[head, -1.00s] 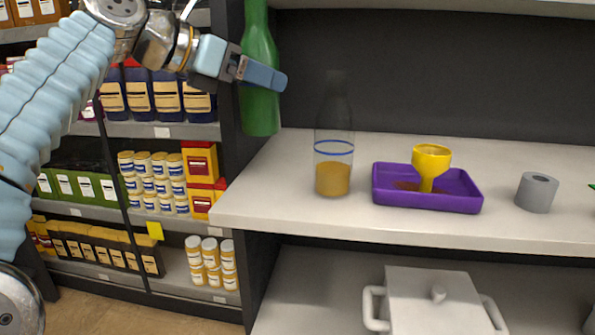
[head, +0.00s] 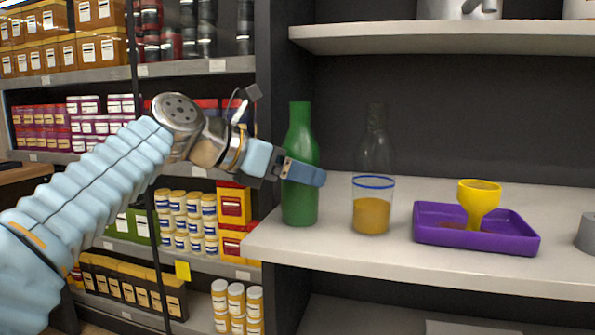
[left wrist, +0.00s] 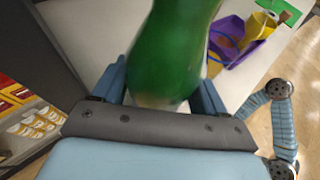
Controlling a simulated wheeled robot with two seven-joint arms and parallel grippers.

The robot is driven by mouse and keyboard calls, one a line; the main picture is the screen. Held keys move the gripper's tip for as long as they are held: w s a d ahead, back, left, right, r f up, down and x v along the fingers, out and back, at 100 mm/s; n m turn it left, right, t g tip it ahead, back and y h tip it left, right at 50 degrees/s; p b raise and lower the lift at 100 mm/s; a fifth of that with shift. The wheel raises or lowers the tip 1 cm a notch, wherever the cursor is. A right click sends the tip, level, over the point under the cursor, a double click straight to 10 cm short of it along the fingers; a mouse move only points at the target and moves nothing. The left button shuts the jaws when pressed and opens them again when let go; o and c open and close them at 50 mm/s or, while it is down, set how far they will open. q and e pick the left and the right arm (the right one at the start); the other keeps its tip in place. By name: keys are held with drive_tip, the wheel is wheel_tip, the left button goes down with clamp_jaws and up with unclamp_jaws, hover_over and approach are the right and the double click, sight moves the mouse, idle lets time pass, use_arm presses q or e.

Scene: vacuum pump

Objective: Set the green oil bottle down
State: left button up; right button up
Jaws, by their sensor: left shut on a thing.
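The green oil bottle (head: 299,205) is upright at the left end of the white shelf (head: 450,265). Its base appears at the shelf surface, but I cannot tell whether it is touching. My left gripper (head: 303,172) is shut around the bottle's body at mid-height. In the left wrist view the bottle (left wrist: 170,50) stands between the two blue fingers (left wrist: 160,85). My right gripper is not seen in the head view. In the left wrist view part of my right arm (left wrist: 284,120) shows at the right.
Further right is a purple tray (head: 480,239) holding a yellow funnel (head: 480,198). A grey roll (head: 586,235) is at the right edge. Another shelf (head: 400,38) is above.

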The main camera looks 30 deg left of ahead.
use_arm(q)
drive_tip(key=o, duration=1.3)
drive_tip(key=shift+f, duration=0.1)
drive_tip(key=shift+s+a+r, duration=0.1)
drive_tip(key=shift+s+r, duration=0.1)
drive_tip(key=shift+r, duration=0.1)
drive_tip(key=shift+p+v, duration=0.75)
drive_tip(key=shift+v, duration=5.05)
